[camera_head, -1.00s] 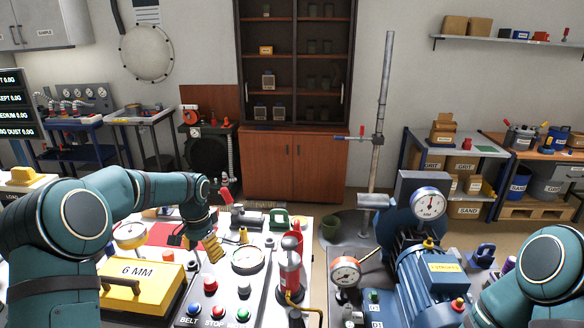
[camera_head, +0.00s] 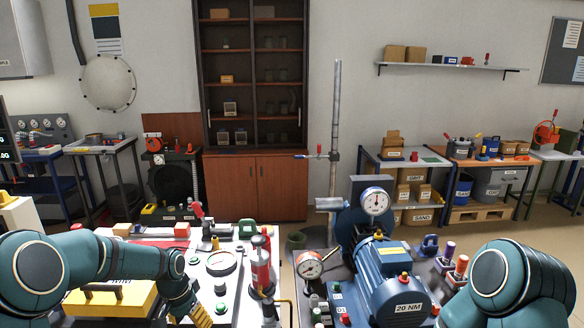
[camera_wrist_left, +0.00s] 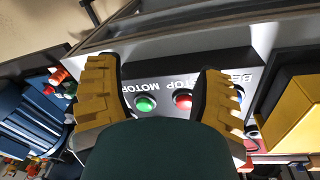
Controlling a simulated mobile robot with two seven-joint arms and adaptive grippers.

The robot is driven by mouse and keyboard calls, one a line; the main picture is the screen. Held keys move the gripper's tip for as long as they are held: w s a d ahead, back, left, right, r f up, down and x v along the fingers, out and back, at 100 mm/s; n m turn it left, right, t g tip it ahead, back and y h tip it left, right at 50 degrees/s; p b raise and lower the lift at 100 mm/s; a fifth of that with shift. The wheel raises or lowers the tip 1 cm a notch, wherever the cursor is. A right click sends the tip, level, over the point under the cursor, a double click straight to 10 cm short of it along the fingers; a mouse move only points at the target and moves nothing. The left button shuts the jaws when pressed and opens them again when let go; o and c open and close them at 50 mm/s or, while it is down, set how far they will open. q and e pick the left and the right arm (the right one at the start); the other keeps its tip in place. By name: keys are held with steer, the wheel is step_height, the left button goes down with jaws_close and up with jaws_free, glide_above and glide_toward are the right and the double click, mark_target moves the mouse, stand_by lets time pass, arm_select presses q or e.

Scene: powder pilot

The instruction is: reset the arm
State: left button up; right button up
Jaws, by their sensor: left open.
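My left arm comes in from the left in the head view. Its gripper (camera_head: 199,318) is low at the bottom edge, partly cut off, above the white control panel. In the left wrist view the left gripper (camera_wrist_left: 158,92) is open, its two yellow ridged fingers spread wide with nothing between them. Beyond the fingers are a green button (camera_wrist_left: 146,103) and a red button (camera_wrist_left: 183,101) on the panel. The gripper appears apart from them. My right arm shows at the lower right of the head view, but its gripper is out of view.
A yellow case (camera_head: 112,303) sits beside the left arm. A red-topped cylinder (camera_head: 261,265) and a round gauge (camera_head: 221,262) stand on the panel. A blue motor (camera_head: 393,277) with gauges fills the centre right. Open floor lies behind, before the wooden cabinet (camera_head: 256,186).

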arm_select(q)
steer(key=s+d+f+n+h+b, duration=0.2)
steer(key=s+d+f+n, duration=0.1)
steer(key=s+d+f, duration=1)
steer(key=s+d+f+n, duration=0.1)
steer(key=s+f, duration=0.1)
steer(key=s, duration=0.3)
steer(key=s+d+f+n+t+b, duration=0.1)
steer(key=s+f+n, duration=0.1)
steer(key=s, duration=0.3)
steer(key=shift+s+d+f+t, duration=0.2)
steer(key=shift+s+f+t, duration=0.05)
steer(key=shift+f+t, duration=0.05)
steer(key=shift+c, duration=0.2)
